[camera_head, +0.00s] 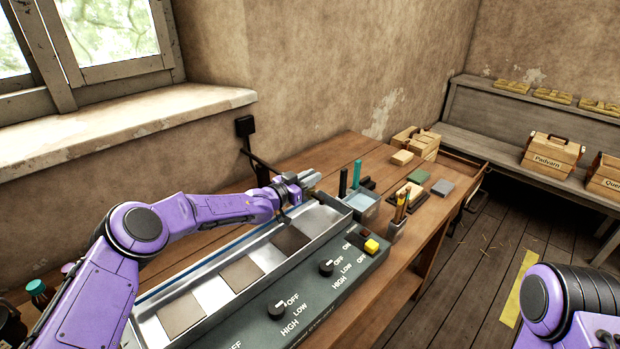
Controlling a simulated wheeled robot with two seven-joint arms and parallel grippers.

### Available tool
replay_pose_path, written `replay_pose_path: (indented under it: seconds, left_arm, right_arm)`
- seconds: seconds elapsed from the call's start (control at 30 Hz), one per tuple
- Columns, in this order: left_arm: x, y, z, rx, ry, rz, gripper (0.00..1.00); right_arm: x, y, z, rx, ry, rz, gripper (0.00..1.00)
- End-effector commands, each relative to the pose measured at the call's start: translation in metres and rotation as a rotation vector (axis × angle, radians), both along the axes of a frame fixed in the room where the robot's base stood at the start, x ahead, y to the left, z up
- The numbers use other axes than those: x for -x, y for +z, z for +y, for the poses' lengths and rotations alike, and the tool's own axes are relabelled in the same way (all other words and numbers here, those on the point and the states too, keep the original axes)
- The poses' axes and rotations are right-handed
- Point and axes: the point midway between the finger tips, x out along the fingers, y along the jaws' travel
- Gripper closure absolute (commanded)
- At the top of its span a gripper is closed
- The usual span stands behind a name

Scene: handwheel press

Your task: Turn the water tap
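My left gripper (307,182) is over the far end of a long grey trough unit (335,295), its silver fingers pointing right. The fingers look close together, but I cannot tell whether they are open or shut, or whether they touch anything. A black wall fixture (245,127) stands behind it, with a dark bar slanting down towards the gripper; I cannot tell whether this is the water tap. No other tap shows clearly. A small basin with pale blue water (362,201) is just right of the gripper. My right gripper is out of view.
The trough unit has dark knobs (326,268) and a yellow button (371,246) along its front. Bottles (40,292) stand at the left. A pencil holder (397,228) and wooden boxes (418,142) are on the wooden bench. A shelf with labelled crates (550,152) is at the right.

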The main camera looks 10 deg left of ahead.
Motion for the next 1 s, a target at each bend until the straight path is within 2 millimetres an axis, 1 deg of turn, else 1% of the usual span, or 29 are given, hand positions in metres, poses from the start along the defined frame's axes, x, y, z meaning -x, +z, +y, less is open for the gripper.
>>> replay_pose_path:
  seconds: [0.27, 0.47, 0.8, 1.0]
  left_arm:
    - [0.0, 0.0, 0.0, 0.0, 0.021, 0.0, 1.0]
    - [0.001, 0.0, 0.0, 0.001, 0.106, 0.002, 1.0]
    - [0.001, 0.001, -0.003, -0.004, 0.384, 0.001, 1.0]
    - [0.001, -0.001, -0.003, -0.006, 0.559, -0.002, 1.0]
  right_arm:
    - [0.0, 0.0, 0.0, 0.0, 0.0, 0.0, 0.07]
    - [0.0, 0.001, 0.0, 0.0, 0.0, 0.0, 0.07]
    - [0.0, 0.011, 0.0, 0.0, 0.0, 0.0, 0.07]
    - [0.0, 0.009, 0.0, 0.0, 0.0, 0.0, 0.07]
